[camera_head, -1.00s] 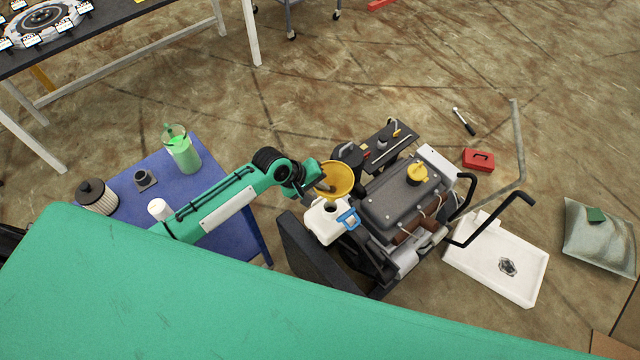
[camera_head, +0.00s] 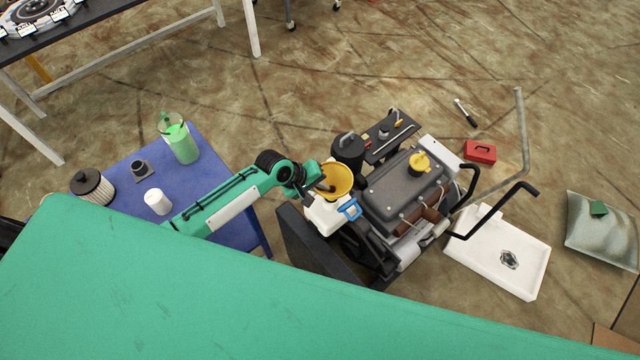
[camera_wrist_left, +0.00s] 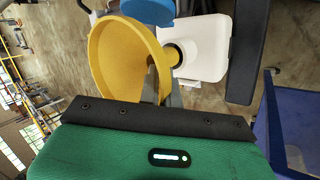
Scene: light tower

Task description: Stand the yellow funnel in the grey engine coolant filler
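The yellow funnel (camera_head: 339,179) is at the left end of the engine, close above the white tank (camera_head: 322,216). My left gripper (camera_head: 325,185) is shut on the funnel's side. In the left wrist view the funnel (camera_wrist_left: 112,60) shows its wide rim, and the grey fingers (camera_wrist_left: 172,97) reach its wall. The tank (camera_wrist_left: 205,48) has a dark round neck (camera_wrist_left: 177,53) beside the funnel, with some yellow at it. I cannot tell whether the spout is inside the neck. A blue cap (camera_head: 349,210) is at the tank's side. My right gripper is out of view.
The engine (camera_head: 402,190) with a yellow cap (camera_head: 420,161) stands right of the funnel. A black canister (camera_head: 346,150) is just behind. The blue table (camera_head: 215,170) at left holds a green jug (camera_head: 180,140) and a white cup (camera_head: 157,202). A white tray (camera_head: 500,255) lies right.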

